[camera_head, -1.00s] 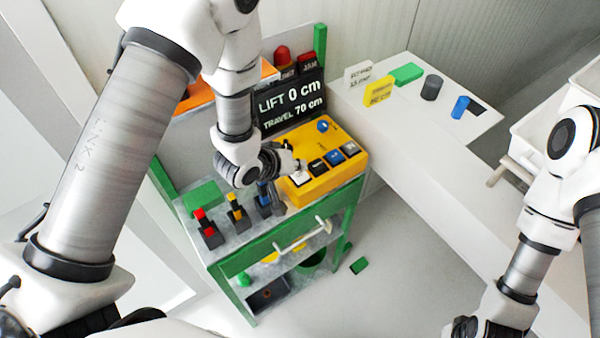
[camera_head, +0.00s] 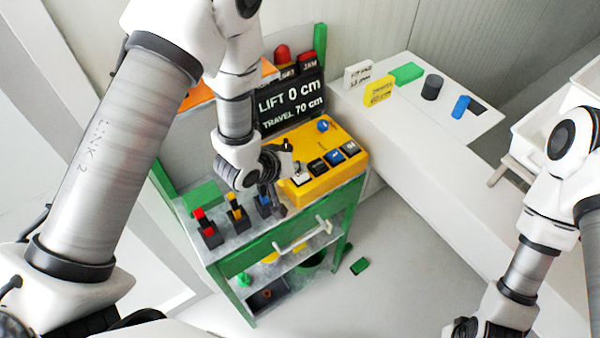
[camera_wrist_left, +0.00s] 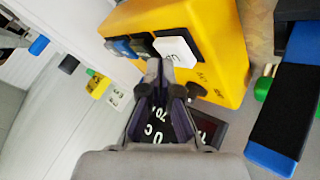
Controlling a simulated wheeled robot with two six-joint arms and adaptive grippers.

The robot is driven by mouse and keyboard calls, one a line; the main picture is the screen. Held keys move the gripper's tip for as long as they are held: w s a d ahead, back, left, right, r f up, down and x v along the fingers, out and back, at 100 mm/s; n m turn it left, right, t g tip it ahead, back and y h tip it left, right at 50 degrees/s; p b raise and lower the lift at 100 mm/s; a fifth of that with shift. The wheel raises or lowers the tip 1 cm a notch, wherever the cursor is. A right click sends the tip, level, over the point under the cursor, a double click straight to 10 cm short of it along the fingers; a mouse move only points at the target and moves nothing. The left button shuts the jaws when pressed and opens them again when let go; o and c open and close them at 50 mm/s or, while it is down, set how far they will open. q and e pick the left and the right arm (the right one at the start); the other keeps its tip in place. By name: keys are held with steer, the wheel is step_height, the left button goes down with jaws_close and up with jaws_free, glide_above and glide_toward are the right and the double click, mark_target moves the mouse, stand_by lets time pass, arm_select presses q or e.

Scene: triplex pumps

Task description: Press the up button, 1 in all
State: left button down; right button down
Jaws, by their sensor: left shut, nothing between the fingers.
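The yellow control box (camera_head: 322,189) stands on the green-framed bench. It has a row of buttons and a blue knob (camera_head: 323,126). The white button (camera_head: 300,179) is at the near left end of the row; it also shows in the left wrist view (camera_wrist_left: 176,50), its lettering turned and not fully readable. My left gripper (camera_head: 289,150) is shut and empty, just above and beside the white button; in the left wrist view its fingertips (camera_wrist_left: 164,72) overlap that button's lower edge. I cannot tell whether they touch. My right gripper (camera_head: 466,328) is partly cut off at the bottom edge.
The display (camera_head: 290,103) behind the box reads LIFT 0 cm, TRAVEL 70 cm. Several coloured levers (camera_head: 237,214) stand left of the box, close to my left gripper. A white table (camera_head: 400,135) with small blocks stands to the right. A green piece (camera_head: 359,265) lies on the floor.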

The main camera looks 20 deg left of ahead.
mark_target(298, 175)
arm_select(q)
steer(key=shift+f, duration=0.45)
stand_by(0.6)
steer(key=shift+r+p, duration=0.6)
steer(key=shift+r, duration=0.35)
step_height(298, 175, up, 5)
steer(key=p, duration=0.4)
steer(key=shift+r+p, duration=0.1)
steer(key=shift+p, duration=0.25)
